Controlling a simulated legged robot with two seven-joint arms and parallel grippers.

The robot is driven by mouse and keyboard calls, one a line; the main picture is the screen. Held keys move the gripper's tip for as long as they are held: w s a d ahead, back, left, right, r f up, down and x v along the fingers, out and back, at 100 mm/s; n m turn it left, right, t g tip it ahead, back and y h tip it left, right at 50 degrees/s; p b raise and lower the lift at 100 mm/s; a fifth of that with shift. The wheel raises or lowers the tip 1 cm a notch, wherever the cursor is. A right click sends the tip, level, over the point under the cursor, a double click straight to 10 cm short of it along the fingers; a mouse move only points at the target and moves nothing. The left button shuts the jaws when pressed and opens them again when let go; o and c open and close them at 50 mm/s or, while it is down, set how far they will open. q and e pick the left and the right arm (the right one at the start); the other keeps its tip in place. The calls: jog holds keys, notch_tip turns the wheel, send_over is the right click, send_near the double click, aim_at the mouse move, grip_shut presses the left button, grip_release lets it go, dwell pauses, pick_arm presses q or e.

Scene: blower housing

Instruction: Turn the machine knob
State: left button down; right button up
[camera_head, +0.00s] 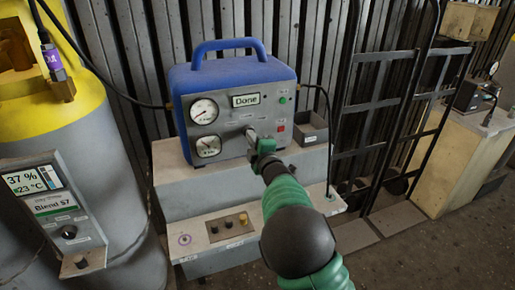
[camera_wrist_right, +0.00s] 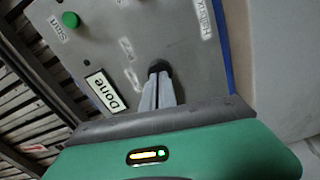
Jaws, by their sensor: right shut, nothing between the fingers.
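The machine (camera_head: 232,100) is a blue box with a carrying handle and a grey front panel; the panel also shows in the right wrist view (camera_wrist_right: 105,45). Its small display (camera_head: 246,100) reads "Done". My right gripper (camera_head: 252,134) is at the lower middle of the panel, its fingers pointing at it. In the right wrist view its fingers are closed together, with the tips at a dark round knob (camera_wrist_right: 158,66). The fingers partly cover the knob; whether they touch it I cannot tell. In the head view the knob is hidden behind the gripper. My left gripper is out of view.
Two dial gauges (camera_head: 204,111) are on the panel's left; a green button (camera_head: 282,100) and a red one (camera_head: 281,128) are on its right. A grey stepped stand (camera_head: 180,180) bears the machine. A yellow-topped tank (camera_head: 90,130) stands left, hand trucks (camera_head: 375,105) right.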

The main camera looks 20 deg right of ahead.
jog(key=o, duration=0.4)
jog(key=shift+s+d+f, duration=0.1)
jog(key=shift+d+f, duration=0.2)
jog(key=shift+d, duration=0.1)
jog(key=shift+c, duration=0.2)
jog(key=shift+o, duration=0.9)
jog(key=shift+d+f, duration=0.1)
jog(key=shift+f, duration=0.35)
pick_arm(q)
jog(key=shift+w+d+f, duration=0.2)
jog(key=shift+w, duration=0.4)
pick_arm(e)
jog(key=s, duration=1.7)
jog(key=shift+s, duration=0.35)
jog(key=shift+d, duration=0.1)
